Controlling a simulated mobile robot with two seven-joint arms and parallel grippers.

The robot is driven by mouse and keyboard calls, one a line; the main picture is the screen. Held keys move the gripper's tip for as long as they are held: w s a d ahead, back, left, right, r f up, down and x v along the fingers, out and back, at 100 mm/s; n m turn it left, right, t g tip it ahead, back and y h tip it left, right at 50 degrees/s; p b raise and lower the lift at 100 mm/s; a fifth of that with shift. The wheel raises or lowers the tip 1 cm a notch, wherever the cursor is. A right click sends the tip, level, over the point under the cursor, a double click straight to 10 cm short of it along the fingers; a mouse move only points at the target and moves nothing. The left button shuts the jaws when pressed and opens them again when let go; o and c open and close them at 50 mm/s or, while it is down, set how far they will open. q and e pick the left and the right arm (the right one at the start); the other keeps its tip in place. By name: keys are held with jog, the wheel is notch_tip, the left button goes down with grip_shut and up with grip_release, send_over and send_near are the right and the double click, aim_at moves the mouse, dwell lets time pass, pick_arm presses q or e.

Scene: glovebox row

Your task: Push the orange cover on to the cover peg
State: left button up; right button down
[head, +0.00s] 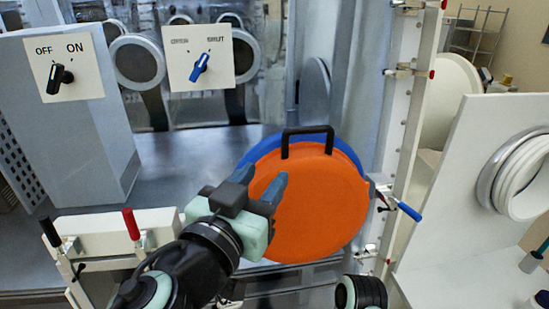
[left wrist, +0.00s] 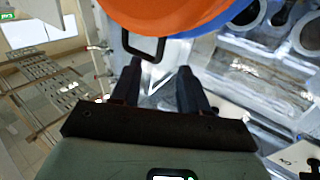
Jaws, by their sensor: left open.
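The orange cover (head: 320,205) is a round disc with a black handle (head: 307,130) at its top; a blue disc shows behind its upper edge. My left gripper (head: 261,180) is open and appears in front of the cover's left side in the head view. In the left wrist view, the cover (left wrist: 165,12) is at the top, and its handle (left wrist: 144,56) lies just past the open fingertips (left wrist: 159,75). Nothing shows between the fingers, and I cannot tell whether they touch the cover. I cannot make out the cover peg.
A grey box with an OFF/ON switch (head: 60,75) stands at left, beside a panel with a blue knob (head: 200,67). A red-handled clamp (head: 131,224) and a blue-handled clamp (head: 408,211) flank the cover. A white panel with a round port (head: 525,175) stands right.

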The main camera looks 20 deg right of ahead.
aim_at(284, 149)
pick_arm(q)
jog(key=p+x, duration=0.1)
jog(key=x, duration=0.7)
pick_arm(e)
jog(key=shift+w+r, duration=0.5)
jog(key=shift+r, duration=0.3)
pick_arm(q)
grip_shut()
